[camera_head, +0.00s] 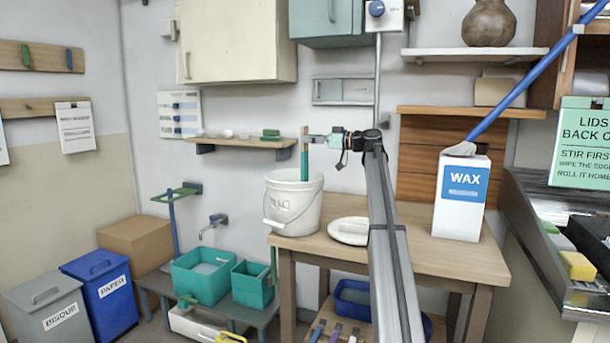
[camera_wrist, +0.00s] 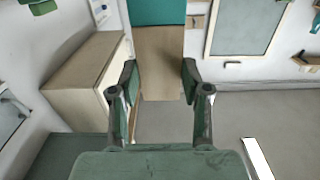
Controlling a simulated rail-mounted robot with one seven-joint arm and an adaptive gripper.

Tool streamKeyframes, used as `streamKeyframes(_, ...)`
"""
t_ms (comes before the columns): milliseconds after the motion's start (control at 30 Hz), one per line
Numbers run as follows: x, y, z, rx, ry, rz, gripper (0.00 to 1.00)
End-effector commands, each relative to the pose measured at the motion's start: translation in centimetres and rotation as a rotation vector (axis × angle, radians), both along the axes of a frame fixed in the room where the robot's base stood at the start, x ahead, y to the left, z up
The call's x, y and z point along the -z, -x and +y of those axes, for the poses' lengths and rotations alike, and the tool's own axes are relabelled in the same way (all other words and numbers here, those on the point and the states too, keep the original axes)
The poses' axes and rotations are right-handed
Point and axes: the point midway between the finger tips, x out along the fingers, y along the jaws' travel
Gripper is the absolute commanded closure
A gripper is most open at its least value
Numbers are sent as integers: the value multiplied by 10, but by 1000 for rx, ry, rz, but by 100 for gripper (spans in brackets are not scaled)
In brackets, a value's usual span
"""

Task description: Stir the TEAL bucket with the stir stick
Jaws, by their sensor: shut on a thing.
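A white bucket (camera_head: 293,212) with a wire handle stands on the left end of the wooden table. The writing on its front is too small to read, and no glaze colour shows inside. The stir stick (camera_head: 304,163) is upright, bare wood above and teal below. Its lower end overlaps the bucket's opening; I cannot tell how deep it reaches. My gripper (camera_head: 322,139) is shut on the stick's upper part. In the wrist view the stick (camera_wrist: 160,62) stands between the fingers of my gripper (camera_wrist: 160,82), its teal part at the top edge.
A round white lid (camera_head: 348,231) lies on the table (camera_head: 415,258) right of the bucket. A white WAX box (camera_head: 461,200) stands at the table's right. A small shelf (camera_head: 245,142) is on the wall behind. Teal bins (camera_head: 202,275) stand low at left.

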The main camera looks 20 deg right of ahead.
Motion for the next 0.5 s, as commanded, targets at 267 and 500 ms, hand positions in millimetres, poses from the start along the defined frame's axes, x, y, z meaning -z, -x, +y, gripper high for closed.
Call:
streamKeyframes(267, -28, 0, 0, 0, 1, -1, 100)
streamKeyframes(500, -49, -1, 0, 0, 0, 0, 100)
